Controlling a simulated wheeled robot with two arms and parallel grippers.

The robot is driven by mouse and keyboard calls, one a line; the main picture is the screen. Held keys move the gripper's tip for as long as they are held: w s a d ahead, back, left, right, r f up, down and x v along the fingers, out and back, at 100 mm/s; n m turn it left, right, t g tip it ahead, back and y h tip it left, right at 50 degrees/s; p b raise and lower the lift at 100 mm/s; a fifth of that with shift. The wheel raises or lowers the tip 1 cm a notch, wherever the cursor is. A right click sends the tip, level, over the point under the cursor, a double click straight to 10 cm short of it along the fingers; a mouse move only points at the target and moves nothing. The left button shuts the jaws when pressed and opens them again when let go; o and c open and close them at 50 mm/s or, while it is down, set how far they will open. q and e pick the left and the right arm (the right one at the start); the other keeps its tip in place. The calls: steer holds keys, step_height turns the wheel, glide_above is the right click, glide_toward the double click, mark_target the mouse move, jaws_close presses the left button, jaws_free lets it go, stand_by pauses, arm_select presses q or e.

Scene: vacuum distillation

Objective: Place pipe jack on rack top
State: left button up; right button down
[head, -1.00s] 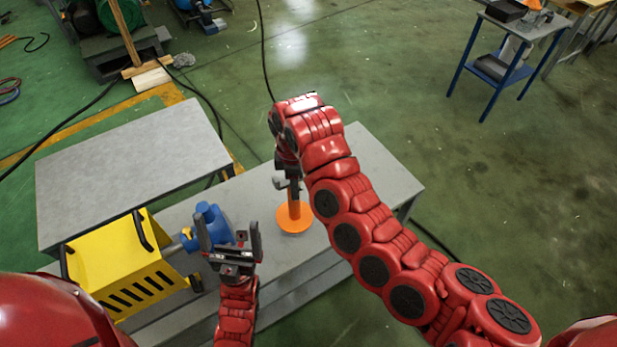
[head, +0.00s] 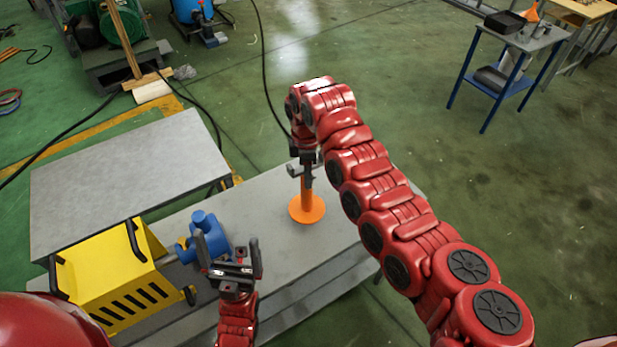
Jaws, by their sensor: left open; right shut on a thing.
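The orange pipe jack (head: 307,206), a post on a round disc base, is upright over the grey bench top (head: 268,236), in the middle of the head view. My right gripper (head: 306,168) is shut on the upper part of its post, which the gripper partly hides. I cannot tell whether the disc touches the bench top. I take this grey bench as the rack, though a second grey top (head: 130,165) stands to the left. My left gripper (head: 230,257) is open and empty, with its fingers up, left of and nearer than the jack.
A blue device (head: 208,238) sits on the bench just beyond my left gripper. A yellow slotted case (head: 110,275) stands left of it. The bench around the orange disc looks clear. A blue-legged table (head: 515,45) stands far right.

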mark_target(307, 192)
steer(key=shift+w+d+r, duration=0.1)
steer(key=shift+w+r, duration=0.05)
steer(key=shift+w, duration=0.2)
steer(key=shift+w+p, duration=0.1)
steer(key=shift+p, duration=0.3)
step_height(307, 192, down, 4)
steer(key=shift+r+p, duration=0.2)
steer(key=shift+p, duration=0.7)
steer(key=c, duration=0.9)
jaws_free()
steer(key=shift+f, duration=0.15)
steer(key=o, duration=0.5)
steer(key=shift+c, duration=0.2)
